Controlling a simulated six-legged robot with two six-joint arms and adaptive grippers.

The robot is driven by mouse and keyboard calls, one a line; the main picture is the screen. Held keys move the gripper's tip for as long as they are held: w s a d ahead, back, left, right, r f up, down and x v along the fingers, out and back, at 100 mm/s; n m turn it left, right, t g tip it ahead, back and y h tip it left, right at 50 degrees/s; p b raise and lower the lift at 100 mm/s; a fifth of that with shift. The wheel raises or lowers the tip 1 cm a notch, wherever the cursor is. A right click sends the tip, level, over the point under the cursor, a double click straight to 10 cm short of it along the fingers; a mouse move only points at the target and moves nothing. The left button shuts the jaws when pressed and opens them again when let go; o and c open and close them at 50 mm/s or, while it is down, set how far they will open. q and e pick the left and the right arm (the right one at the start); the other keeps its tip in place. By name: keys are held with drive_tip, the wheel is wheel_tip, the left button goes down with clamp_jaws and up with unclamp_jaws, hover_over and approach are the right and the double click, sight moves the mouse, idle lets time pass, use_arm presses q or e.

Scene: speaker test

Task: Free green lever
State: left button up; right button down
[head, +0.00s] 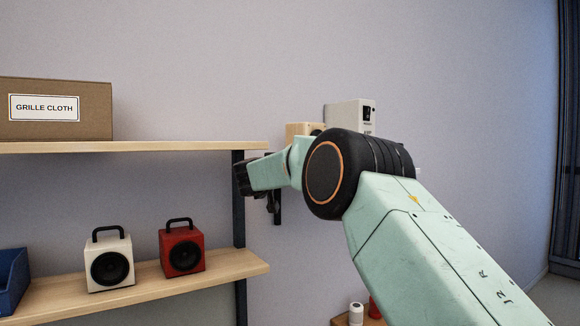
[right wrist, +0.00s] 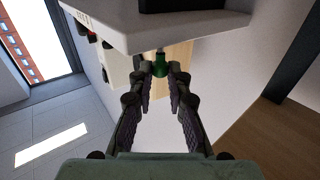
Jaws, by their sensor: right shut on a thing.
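The green lever (right wrist: 160,57) shows in the right wrist view, below the edge of a pale housing (right wrist: 125,35). My right gripper (right wrist: 160,71) has its fingertips on both sides of the lever and is shut on it. In the head view my right arm comes in from the right and covers the lever. A pale grey box (head: 343,115) and a wooden box (head: 297,131) on the wall show above and behind the arm. My left gripper is in neither view.
Shelves at left hold a grille cloth carton (head: 60,122), a white speaker (head: 108,259), a red speaker (head: 182,250) and part of a blue bin (head: 12,280). A dark shelf post (head: 239,218) stands close to my right arm. The wall between is bare.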

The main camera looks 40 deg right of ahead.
drive_tip(key=shift+w+r+m+g+h, duration=0.15)
drive_tip(key=shift+w+m+g+h, duration=0.4)
drive_tip(key=shift+m+g, duration=0.3)
drive_tip(key=shift+f+m+g+h, duration=0.25)
drive_tip(key=shift+f+g, duration=0.35)
drive_tip(key=shift+g, duration=0.05)
drive_tip(key=c, duration=1.7)
unclamp_jaws()
drive_tip(key=o, duration=0.4)
drive_tip(key=shift+w+r, duration=0.1)
drive_tip(key=shift+w, duration=0.05)
drive_tip(key=shift+a+r, duration=0.2)
